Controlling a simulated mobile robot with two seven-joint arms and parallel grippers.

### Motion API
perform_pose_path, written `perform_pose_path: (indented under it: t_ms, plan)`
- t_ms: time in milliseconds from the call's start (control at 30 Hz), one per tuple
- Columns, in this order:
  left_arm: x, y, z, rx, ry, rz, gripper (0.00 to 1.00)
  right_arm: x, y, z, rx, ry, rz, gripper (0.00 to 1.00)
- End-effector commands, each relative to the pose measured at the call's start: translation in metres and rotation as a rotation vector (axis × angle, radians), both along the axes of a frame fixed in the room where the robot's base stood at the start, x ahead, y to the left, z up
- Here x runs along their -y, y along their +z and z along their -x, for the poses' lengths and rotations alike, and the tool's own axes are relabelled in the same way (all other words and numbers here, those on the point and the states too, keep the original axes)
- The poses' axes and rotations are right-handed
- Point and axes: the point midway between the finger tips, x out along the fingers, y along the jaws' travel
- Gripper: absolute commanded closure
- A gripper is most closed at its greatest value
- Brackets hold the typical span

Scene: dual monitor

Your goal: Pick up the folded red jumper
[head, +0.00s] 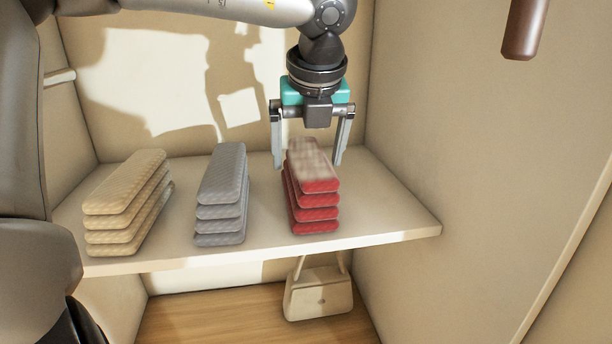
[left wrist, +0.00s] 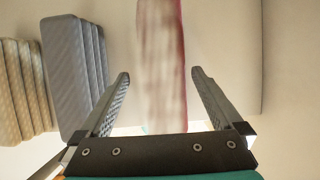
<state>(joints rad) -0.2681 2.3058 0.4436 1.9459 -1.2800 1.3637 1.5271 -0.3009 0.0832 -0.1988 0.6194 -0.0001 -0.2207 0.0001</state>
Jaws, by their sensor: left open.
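The folded red jumper (head: 316,207) lies as a stack of several red layers at the right of the shelf. Its top layer looks pale and blurred. My left gripper (head: 308,160) points down above the back part of the stack, its two fingers apart, one toward each side. In the left wrist view the jumper (left wrist: 161,60) shows between the open fingers of the gripper (left wrist: 158,78), with space on both sides. I cannot tell how far down the fingers reach beside the stack. My right gripper is not in view.
A grey folded stack (head: 221,195) stands left of the red one, and a beige stack (head: 127,203) is further left on the shelf (head: 390,215). Free shelf lies to the right, up to the side wall (head: 470,130). A cream handbag (head: 318,295) is below the shelf.

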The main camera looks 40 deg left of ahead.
Motion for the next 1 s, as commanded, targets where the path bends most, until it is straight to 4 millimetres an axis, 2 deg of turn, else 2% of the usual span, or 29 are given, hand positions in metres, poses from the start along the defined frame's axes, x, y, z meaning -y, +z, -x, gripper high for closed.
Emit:
perform_pose_path:
  t_ms: [200,500,1000]
  plan:
    - [-0.010,-0.027,-0.007,-0.002,0.000,0.002,0.00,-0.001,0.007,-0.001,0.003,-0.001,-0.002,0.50]
    - [-0.011,-0.032,-0.008,0.000,0.001,0.000,0.01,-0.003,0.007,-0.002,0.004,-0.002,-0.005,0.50]
    - [-0.011,-0.031,-0.008,0.001,0.001,-0.001,0.57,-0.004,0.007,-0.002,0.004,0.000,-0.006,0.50]
